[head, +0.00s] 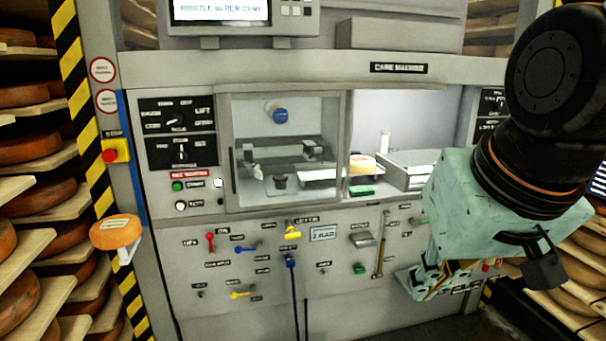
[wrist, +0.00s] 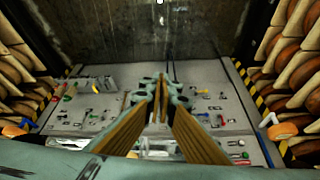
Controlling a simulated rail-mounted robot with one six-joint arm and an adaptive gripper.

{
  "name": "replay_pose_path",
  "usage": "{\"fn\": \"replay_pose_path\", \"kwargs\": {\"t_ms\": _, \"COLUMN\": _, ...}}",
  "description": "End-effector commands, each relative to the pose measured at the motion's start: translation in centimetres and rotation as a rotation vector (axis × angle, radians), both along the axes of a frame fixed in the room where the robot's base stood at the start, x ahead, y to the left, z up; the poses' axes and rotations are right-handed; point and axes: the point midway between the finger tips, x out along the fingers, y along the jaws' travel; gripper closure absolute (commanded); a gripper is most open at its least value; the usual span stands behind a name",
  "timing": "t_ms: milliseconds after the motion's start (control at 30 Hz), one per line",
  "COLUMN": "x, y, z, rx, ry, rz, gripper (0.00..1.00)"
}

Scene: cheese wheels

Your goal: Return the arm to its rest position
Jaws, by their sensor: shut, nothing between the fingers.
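My arm hangs at the right of the head view. My gripper (head: 430,283) points down in front of the lower right of the grey care machine (head: 345,290). In the wrist view my gripper (wrist: 161,82) shows its two wood-coloured fingers closed together at the tips, with nothing between them. The machine's panel lies beyond the fingertips there, and the gripper appears clear of it. My arm and gripper cover part of the panel's right side in the head view.
The panel carries several levers, knobs and a blue hose (head: 292,280). A windowed chamber (head: 283,130) sits above it, with an open bay beside it holding a pale round piece (head: 362,165). An orange cheese wheel (head: 116,232) rests on a small bracket at left. Cheese shelves flank both sides.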

Motion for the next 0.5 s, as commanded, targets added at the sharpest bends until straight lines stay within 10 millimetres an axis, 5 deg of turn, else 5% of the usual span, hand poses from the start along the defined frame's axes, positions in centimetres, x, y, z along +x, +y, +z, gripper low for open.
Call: {"fn": "replay_pose_path", "kwargs": {"t_ms": 500, "x": -10.8, "y": -2.5, "z": -0.4, "rx": -0.030, "ry": 0.097, "rz": -0.027, "gripper": 1.00}}
